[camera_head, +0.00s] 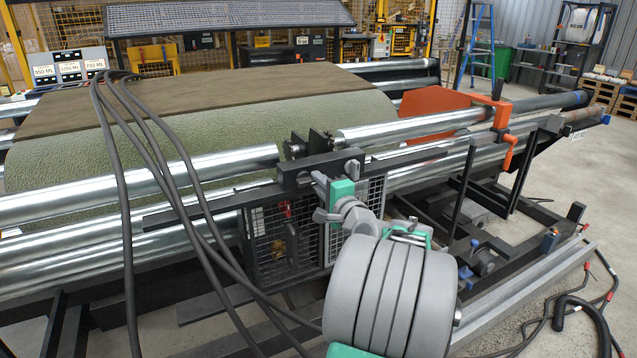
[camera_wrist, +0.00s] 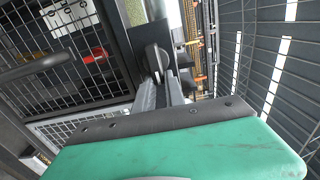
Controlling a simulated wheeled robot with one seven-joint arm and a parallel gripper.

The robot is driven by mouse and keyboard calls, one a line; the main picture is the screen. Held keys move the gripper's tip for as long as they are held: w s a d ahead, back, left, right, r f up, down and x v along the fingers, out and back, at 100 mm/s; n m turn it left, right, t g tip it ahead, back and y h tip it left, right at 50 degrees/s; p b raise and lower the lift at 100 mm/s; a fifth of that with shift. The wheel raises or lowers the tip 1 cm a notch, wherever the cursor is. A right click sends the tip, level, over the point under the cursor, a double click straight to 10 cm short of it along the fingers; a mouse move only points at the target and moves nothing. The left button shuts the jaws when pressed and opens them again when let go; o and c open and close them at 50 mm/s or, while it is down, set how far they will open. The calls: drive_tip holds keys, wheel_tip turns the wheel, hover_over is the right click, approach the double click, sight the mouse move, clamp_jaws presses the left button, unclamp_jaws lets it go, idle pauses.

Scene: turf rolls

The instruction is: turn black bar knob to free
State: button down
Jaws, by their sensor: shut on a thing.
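The black bar knob (camera_wrist: 156,58) shows in the wrist view as a small dark rounded bar between the tips of my two grey fingers. My gripper (camera_wrist: 160,78) is shut on it. In the head view my gripper (camera_head: 320,190) reaches up to the dark bracket (camera_head: 318,168) in the middle of the steel rollers. There the knob is too small and too covered by my fingers to make out. I cannot read any marking beside the knob, so its setting cannot be told.
Long shiny rollers (camera_head: 130,192) run across the machine, with a green turf roll (camera_head: 220,140) behind them. Black hoses (camera_head: 150,150) hang across the left. Mesh guards (camera_head: 285,240) stand below the bracket. An orange plate (camera_head: 435,102) and clamp stand at right. Open floor lies far right.

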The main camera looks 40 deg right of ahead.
drive_tip(key=c, duration=1.4)
unclamp_jaws()
drive_tip(key=v, duration=0.7)
drive_tip(key=shift+s+a+b, duration=0.2)
drive_tip(key=shift+s+b, duration=0.1)
drive_tip(key=shift+s, duration=0.05)
